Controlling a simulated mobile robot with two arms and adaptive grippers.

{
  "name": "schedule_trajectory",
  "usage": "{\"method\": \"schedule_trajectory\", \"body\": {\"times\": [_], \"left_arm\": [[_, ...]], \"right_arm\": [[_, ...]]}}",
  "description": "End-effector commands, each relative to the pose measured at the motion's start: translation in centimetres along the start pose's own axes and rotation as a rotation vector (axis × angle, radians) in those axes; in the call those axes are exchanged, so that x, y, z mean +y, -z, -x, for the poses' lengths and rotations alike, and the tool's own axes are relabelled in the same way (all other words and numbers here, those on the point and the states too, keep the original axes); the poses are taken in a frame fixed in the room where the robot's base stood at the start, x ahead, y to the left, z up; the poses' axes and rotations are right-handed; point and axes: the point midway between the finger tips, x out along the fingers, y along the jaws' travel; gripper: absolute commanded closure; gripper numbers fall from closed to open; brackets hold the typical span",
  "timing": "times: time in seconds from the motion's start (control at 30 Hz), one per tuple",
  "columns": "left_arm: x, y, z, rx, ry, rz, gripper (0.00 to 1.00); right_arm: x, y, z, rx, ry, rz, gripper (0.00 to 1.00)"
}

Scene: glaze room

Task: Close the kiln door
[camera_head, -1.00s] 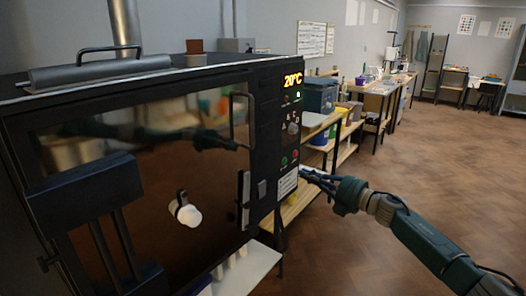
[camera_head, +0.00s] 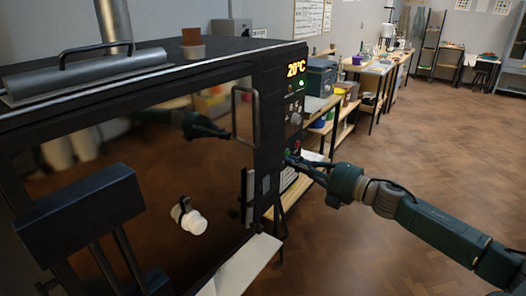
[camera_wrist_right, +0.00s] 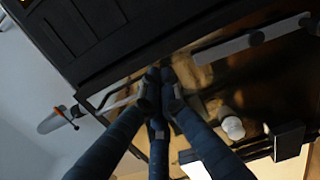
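The kiln (camera_head: 270,62) stands at the left in the head view, with a lit 20°C display. Its dark, glossy door (camera_head: 130,130) spans the front and mirrors my arm. I cannot tell whether a gap remains at its edge. An upright bar handle (camera_head: 246,115) is on the door's right side, with a latch-like part (camera_head: 249,198) below it. My right gripper (camera_head: 289,160) is just in front of the control panel, right of and below the handle. Its fingers (camera_wrist_right: 160,84) come together at the tips, with nothing visible between them; contact is unclear. My left gripper is out of view.
A white board-like surface (camera_head: 245,262) sticks out below the door. A small brown-and-white pot (camera_head: 192,43) stands on the kiln top. Shelving with bins (camera_head: 318,80) runs behind the kiln's right side. The wooden floor (camera_head: 420,140) to the right is clear.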

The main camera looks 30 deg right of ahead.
Motion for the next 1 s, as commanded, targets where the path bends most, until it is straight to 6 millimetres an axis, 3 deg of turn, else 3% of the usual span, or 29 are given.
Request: {"method": "schedule_trajectory", "body": {"times": [0.7,1.0], "left_arm": [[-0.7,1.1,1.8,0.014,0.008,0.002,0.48],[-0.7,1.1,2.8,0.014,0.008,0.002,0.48]], "right_arm": [[0.4,-0.1,-8.3,-0.002,-0.004,-0.003,1.00],[0.1,-0.1,-10.8,-0.002,-0.001,-0.001,1.00]]}}
